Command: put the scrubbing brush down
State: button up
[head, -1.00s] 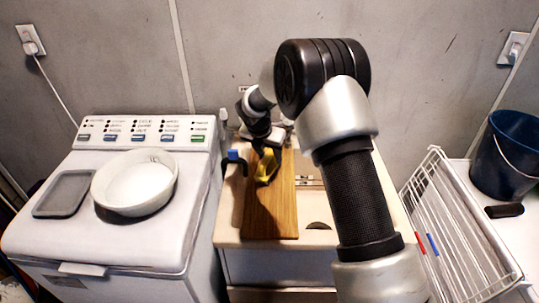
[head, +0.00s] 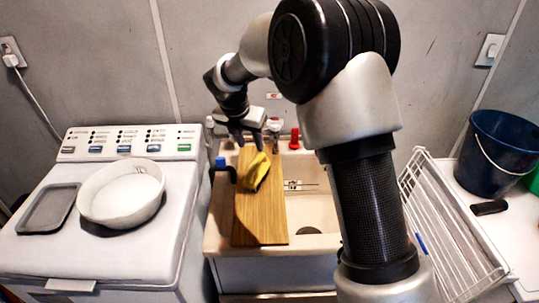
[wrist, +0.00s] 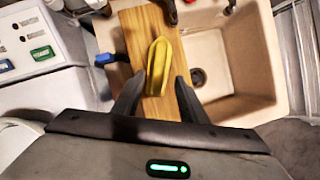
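My gripper (head: 246,138) is above and slightly behind the brush in the head view. Its fingers (wrist: 156,92) are spread, with a visible gap on each side of the brush. It is open and empty.
The basin (wrist: 228,60) is open right of the board. A blue-topped item (head: 221,163) stands close on the board's left. A white bowl (head: 122,194) and grey tray (head: 47,208) sit on the washer. A wire rack (head: 450,225) and blue bucket (head: 497,152) are at right.

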jog(key=s+d+r+m, duration=0.6)
jog(key=s+r+m, duration=0.1)
jog(key=s+m, duration=0.15)
jog(key=s+d+r+m, duration=0.5)
jog(key=s+r+m, duration=0.2)
jog(key=s+r, duration=0.15)
jog(key=s+d+f+m+y, duration=0.1)
jog(key=s+m, duration=0.6)
jog(key=s, duration=0.2)
jog(key=s+d+f+m+t+y, duration=0.1)
jog(key=s+d+m, duration=0.1)
jog(key=s+m, duration=0.6)
jog(key=shift+s+d, duration=0.15)
jog(key=shift+s, duration=0.55)
jog(key=shift+r+m, duration=0.15)
jog(key=shift+m, duration=0.1)
